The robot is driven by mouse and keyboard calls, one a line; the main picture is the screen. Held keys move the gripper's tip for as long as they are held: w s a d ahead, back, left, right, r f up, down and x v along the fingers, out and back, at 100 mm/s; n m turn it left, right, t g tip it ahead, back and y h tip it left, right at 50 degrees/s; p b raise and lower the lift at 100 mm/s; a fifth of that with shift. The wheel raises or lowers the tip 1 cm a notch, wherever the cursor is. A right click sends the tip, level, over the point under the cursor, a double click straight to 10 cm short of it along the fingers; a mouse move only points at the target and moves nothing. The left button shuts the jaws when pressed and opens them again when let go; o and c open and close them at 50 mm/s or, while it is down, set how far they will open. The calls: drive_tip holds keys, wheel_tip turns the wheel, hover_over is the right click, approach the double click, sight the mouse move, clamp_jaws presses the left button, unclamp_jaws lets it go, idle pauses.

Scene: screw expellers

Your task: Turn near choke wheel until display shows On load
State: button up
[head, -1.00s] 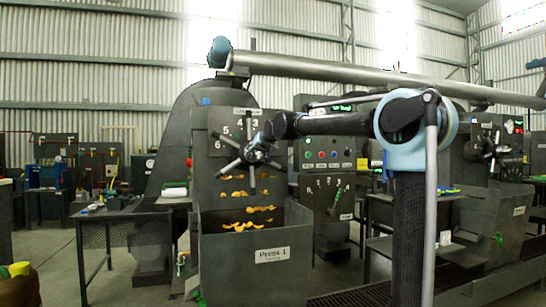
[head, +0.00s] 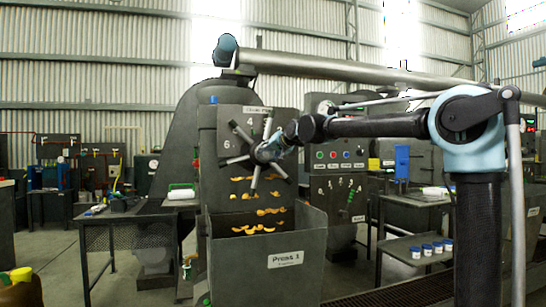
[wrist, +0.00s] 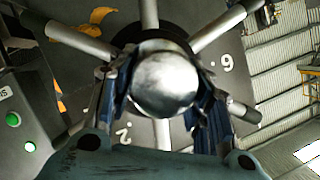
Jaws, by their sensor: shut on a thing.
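The near choke wheel (head: 263,152) is a grey hub with several metal spokes on the front plate of Press 1 (head: 285,257). Numbers on a dial plate show behind the spokes. My gripper (head: 275,149) is at the wheel's centre. In the wrist view its dark blue fingers (wrist: 165,95) sit on either side of the round metal hub (wrist: 165,80) and are shut on it. The display's text cannot be read now; my arm covers part of the panel.
Orange press cake (head: 258,212) hangs in the chute below the wheel. A button panel (head: 340,154) stands right of the press, with a blue box (head: 402,161) farther right. Lidded pots (head: 432,249) stand on a low shelf. A side table (head: 120,212) is at left.

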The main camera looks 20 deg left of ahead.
drive_tip(key=shift+w+r, duration=0.1)
drive_tip(key=shift+w, duration=0.15)
drive_tip(key=o, duration=1.5)
drive_tip(key=shift+w, duration=0.1)
drive_tip(key=shift+s+d, duration=0.3)
drive_tip(key=shift+s, duration=0.1)
drive_tip(key=v, duration=1.1)
drive_tip(key=shift+w+d, duration=0.1)
drive_tip(key=shift+d, duration=0.1)
